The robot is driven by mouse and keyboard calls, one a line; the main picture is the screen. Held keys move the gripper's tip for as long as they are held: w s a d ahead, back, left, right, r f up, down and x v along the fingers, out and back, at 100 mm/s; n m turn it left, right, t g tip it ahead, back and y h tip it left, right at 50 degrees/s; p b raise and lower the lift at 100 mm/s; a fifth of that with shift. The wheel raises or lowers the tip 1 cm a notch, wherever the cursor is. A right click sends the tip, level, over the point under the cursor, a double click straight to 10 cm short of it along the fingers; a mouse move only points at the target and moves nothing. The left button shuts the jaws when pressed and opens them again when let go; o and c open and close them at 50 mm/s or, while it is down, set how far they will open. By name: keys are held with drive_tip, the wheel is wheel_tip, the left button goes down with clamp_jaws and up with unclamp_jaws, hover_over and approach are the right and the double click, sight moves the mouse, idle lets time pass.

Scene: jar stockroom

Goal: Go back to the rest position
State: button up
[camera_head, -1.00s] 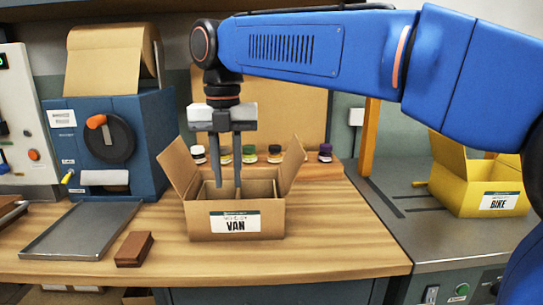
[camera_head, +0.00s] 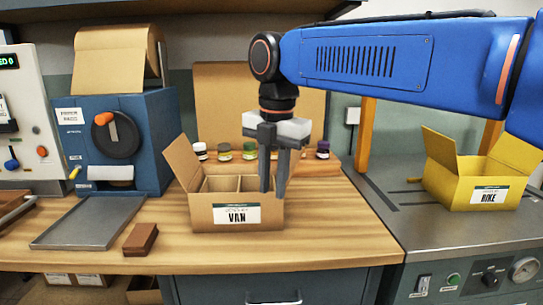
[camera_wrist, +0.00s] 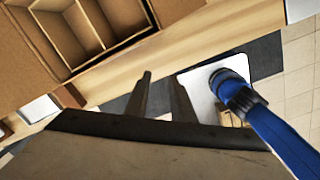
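My gripper (camera_head: 273,190) hangs pointing down at the right side of the brown VAN box (camera_head: 205,214), in front of its right flap area in the head view. Its two fingers are apart with nothing between them. The wrist view also shows the fingers (camera_wrist: 160,95) apart and empty, with the box (camera_wrist: 68,68) off to the upper left. The box stands open on the wooden bench, with dividers inside; the compartments I can see look empty.
Several small jars (camera_head: 249,151) stand in a row behind the box. A metal tray (camera_head: 90,222) and a brown block (camera_head: 141,239) lie to the left. A yellow BIKE box (camera_head: 460,186) stands on the grey counter at right. The bench front is clear.

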drive_tip(key=s+d+f+m+t, duration=0.1)
drive_tip(key=s+d+f+m, duration=0.25)
drive_tip(key=d+m, duration=0.4)
drive_tip(key=s+d+f+m+t, duration=0.1)
drive_tip(key=s+d+f+m, duration=0.2)
drive_tip(key=d+f+m, duration=0.4)
drive_tip(key=s+d+f+m+t, duration=0.1)
drive_tip(key=s+d+f+m, duration=0.2)
drive_tip(key=d+m, duration=0.45)
drive_tip(key=s+d+f+m+t, duration=0.1)
drive_tip(key=s+d+f+m, duration=0.5)
drive_tip(key=f+m, duration=0.1)
drive_tip(key=shift+s+d+f+m, duration=0.3)
drive_tip(key=shift+d+f+m, duration=0.1)
drive_tip(key=shift+f, duration=0.35)
